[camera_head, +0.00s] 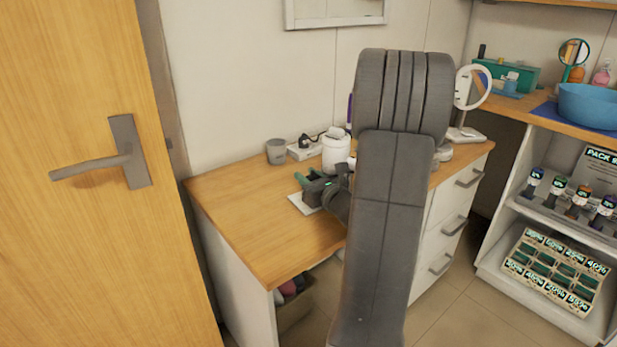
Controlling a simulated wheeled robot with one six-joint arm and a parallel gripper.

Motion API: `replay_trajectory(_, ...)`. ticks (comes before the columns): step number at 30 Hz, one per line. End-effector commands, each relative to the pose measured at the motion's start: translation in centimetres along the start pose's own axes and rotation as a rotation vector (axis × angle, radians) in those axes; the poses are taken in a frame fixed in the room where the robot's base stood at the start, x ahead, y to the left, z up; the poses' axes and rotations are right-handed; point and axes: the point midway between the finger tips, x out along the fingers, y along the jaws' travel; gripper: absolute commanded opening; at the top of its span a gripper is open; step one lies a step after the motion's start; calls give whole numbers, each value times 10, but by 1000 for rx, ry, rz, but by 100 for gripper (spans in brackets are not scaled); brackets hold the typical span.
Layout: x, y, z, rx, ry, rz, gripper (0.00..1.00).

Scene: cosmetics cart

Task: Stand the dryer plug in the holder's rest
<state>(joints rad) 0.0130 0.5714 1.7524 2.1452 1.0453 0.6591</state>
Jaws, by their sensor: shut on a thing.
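My gripper (308,186), dark with green parts, is low over the left half of the wooden desk top, partly behind my own arm. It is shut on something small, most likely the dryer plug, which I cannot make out. A pale flat plate (297,204) lies on the desk under and beside the gripper; I cannot tell whether it is part of the holder. The holder's rest cannot be made out. A black plug-like piece with a dark cord (306,141) shows on a white block (303,152) at the back of the desk.
A grey cup (276,151) and a white jar (336,151) stand behind the gripper. A round lit mirror (472,88) stands at the desk's right end. The desk's front left (265,225) is clear. My arm hides the middle. A wooden door (75,250) is at left, shelves (560,215) at right.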

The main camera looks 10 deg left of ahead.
Motion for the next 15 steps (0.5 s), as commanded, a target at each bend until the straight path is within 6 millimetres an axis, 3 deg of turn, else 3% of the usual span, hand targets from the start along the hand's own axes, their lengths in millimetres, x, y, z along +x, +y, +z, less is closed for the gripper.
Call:
replay_trajectory(10, 0, 0, -10, 0, 0, 0, 5)
replay_trajectory(11, 0, 0, -8, 0, 0, 0, 36)
replay_trajectory(14, 0, 0, -8, 0, 0, 0, 56)
replay_trajectory(15, 0, 0, -8, 0, 0, -1, 56)
